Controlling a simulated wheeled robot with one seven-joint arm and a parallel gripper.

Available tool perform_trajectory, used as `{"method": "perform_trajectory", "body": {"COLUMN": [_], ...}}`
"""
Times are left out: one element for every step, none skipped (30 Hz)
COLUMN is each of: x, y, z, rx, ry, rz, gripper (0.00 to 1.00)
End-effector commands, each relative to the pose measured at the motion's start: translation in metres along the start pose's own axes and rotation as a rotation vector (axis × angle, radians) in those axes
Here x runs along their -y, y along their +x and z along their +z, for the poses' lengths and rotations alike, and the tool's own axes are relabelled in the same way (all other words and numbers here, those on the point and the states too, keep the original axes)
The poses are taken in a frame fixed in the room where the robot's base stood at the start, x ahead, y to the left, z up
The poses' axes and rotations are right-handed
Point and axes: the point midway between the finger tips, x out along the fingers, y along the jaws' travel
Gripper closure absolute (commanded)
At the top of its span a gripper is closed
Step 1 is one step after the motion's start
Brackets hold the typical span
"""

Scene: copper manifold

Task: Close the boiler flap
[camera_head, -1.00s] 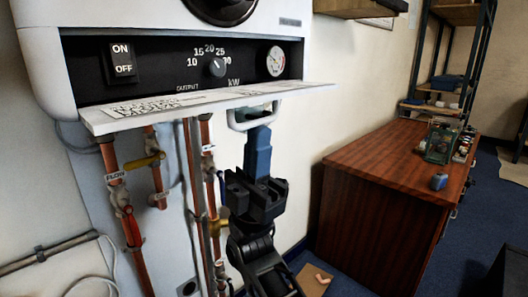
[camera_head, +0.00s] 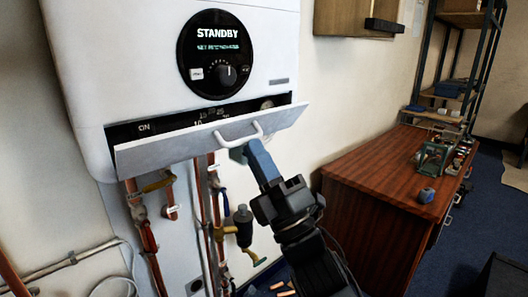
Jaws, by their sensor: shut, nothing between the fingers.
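The white boiler (camera_head: 285,60) hangs on the wall at the left. Its flap (camera_head: 165,153) is tilted up and partly covers the dark control panel (camera_head: 185,118); a gap shows along its upper edge. The flap's white handle (camera_head: 240,138) is on its outer face, right of the middle. My gripper (camera_head: 240,153) is shut and empty, its blue fingers pointing up and left. The fingertips are at the flap's lower edge just below the handle; I cannot tell whether they press on the flap.
Copper pipes with valves (camera_head: 172,205) run down the wall below the boiler. A wooden cabinet (camera_head: 385,175) stands at the right, with a small blue object (camera_head: 427,195) on top. A shelf rack (camera_head: 450,85) is behind it.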

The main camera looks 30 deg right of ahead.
Motion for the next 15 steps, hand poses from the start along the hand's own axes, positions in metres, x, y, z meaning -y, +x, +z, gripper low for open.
{"method": "perform_trajectory", "body": {"x": [-0.003,-0.003,-0.003,-0.003,-0.004,-0.005,-0.005,-0.006,-0.007,-0.008,-0.008,-0.009,-0.01,-0.011,-0.012], "y": [0.006,0.008,0.011,0.013,0.015,0.018,0.02,0.022,0.025,0.026,0.028,0.031,0.034,0.036,0.038], "z": [0.0,0.0,0.0,0.001,0.001,0.001,0.001,0.001,0.001,0.001,0.001,0.001,0.001,0.001,0.001], "rx": [0.0,0.0,-0.001,-0.001,-0.001,-0.001,-0.002,-0.002,-0.002,-0.001,-0.001,-0.001,-0.001,-0.002,-0.002], "ry": [-0.001,0.0,0.0,0.0,0.0,0.0,0.0,0.0,0.001,0.001,0.0,-0.001,-0.001,0.0,0.0], "rz": [-0.016,-0.013,-0.012,-0.011,-0.01,-0.009,-0.009,-0.009,-0.008,-0.008,-0.008,-0.008,-0.007,-0.006,-0.007], "gripper": [1.0,1.0,1.0,1.0,1.0,1.0,1.0,1.0,1.0,1.0,1.0,1.0,1.0,1.0,1.0]}}
